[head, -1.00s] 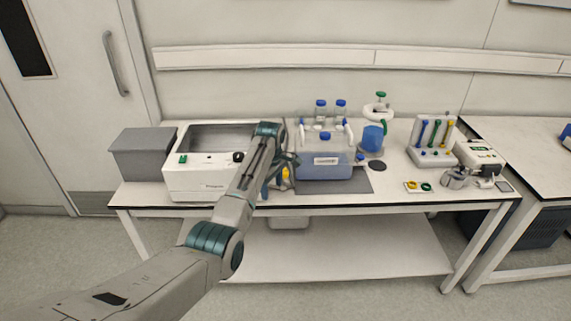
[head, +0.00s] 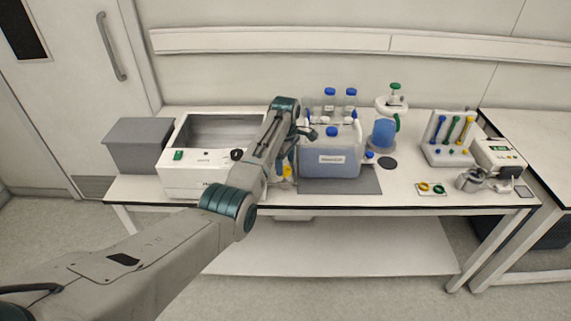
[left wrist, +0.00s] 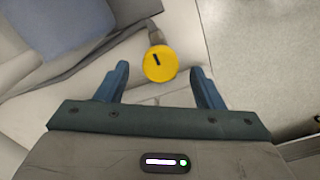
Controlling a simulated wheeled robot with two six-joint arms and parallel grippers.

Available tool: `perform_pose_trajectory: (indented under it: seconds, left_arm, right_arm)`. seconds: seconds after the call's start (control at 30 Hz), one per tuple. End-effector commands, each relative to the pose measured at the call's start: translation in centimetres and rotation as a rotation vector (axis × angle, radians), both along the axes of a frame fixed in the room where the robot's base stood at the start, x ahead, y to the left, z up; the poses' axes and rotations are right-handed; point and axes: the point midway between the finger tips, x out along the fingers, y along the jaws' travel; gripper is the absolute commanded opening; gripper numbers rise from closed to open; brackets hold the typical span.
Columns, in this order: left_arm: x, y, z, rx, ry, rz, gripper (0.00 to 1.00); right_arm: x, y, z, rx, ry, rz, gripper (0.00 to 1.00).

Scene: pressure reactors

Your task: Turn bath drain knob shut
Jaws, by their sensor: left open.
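The bath (head: 176,180) is a white box with an open grey basin on the left of the bench. The drain knob is a round yellow disc with a short black mark. It shows clearly in the left wrist view (left wrist: 159,63), just beyond and between my fingertips. In the head view only a bit of yellow (head: 287,170) shows beside my arm. My left gripper (head: 297,150) is at the bath's right front corner. In the left wrist view the gripper (left wrist: 160,76) is open, with nothing between its fingers. My right gripper is out of view.
A bluish canister (head: 331,165) stands on a dark mat (head: 364,182) close to the right of my gripper. Clear bottles with blue caps (head: 329,100) stand behind it. A grey box (head: 138,146) is left of the bath. The floor in front of the bench is clear.

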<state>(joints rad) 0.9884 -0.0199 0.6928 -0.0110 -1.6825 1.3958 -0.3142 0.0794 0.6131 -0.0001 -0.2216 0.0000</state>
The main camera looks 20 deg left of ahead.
Motion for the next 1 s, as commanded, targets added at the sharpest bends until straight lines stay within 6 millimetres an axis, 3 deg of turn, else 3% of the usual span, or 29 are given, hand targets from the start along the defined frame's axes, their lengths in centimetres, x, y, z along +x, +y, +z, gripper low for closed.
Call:
perform_pose_trajectory:
  seconds: [0.2,0.5,0.73,1.0]
  left_arm:
    - [0.0,0.0,-2.0,0.000,0.000,0.000,0.61]
    - [0.0,0.0,-2.3,0.000,-0.001,0.000,0.61]
    - [0.0,0.0,-2.2,0.000,-0.001,0.000,0.18]
    - [0.0,0.0,-2.2,0.000,-0.001,-0.020,0.17]
  right_arm:
    - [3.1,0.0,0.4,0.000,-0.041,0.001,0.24]
    - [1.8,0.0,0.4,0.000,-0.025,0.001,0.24]
    - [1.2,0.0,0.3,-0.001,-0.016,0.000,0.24]
    - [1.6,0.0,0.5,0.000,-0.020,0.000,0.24]
